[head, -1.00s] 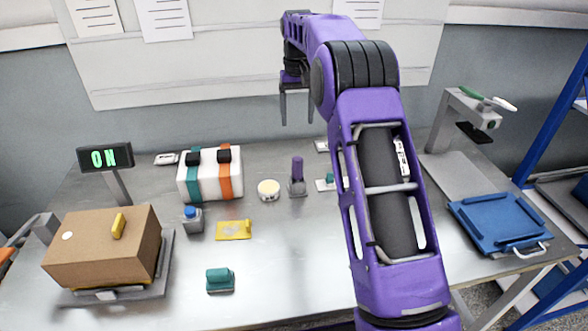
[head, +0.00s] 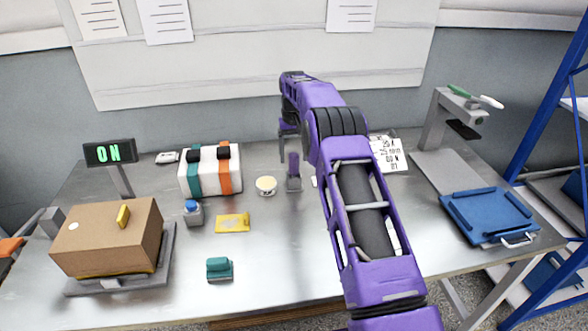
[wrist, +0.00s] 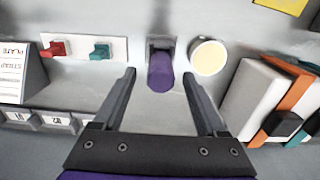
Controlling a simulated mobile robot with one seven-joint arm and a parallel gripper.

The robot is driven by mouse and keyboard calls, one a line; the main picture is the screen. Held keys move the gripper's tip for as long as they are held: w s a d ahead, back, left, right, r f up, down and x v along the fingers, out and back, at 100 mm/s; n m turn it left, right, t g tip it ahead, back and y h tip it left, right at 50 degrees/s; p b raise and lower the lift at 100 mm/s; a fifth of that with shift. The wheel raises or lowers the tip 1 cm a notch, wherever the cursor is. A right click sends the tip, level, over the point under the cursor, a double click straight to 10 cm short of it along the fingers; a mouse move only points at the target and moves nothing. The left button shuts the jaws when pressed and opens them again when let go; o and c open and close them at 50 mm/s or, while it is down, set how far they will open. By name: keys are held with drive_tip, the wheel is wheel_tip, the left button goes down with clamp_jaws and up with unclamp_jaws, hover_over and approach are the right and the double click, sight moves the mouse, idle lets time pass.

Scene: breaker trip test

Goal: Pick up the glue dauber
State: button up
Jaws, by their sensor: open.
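What I take to be the glue dauber is an upright purple cylinder (head: 293,163) in a small grey holder (head: 293,184), mid-table. In the wrist view the purple cylinder (wrist: 161,72) shows between and just beyond my two fingers, with the holder behind it. My gripper (head: 291,135) is open and low over it; in the wrist view the gripper (wrist: 159,78) has a finger on each side, with clear gaps. The head view does not show clearly whether the fingers reach around the cylinder.
A cream round pad (wrist: 208,57) sits close to the holder. A white box with straps (head: 209,170) stands to the left. A red switch (wrist: 55,49) and a teal switch (wrist: 100,51) share a white plate. A yellow plate (head: 230,223) and teal block (head: 219,269) lie nearer.

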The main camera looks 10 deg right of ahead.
sight(293, 163)
wheel_tip(293, 163, down, 4)
drive_tip(key=shift+s+r+b, duration=0.1)
drive_tip(key=shift+r+b, duration=0.15)
drive_tip(key=shift+b, duration=0.1)
clamp_jaws()
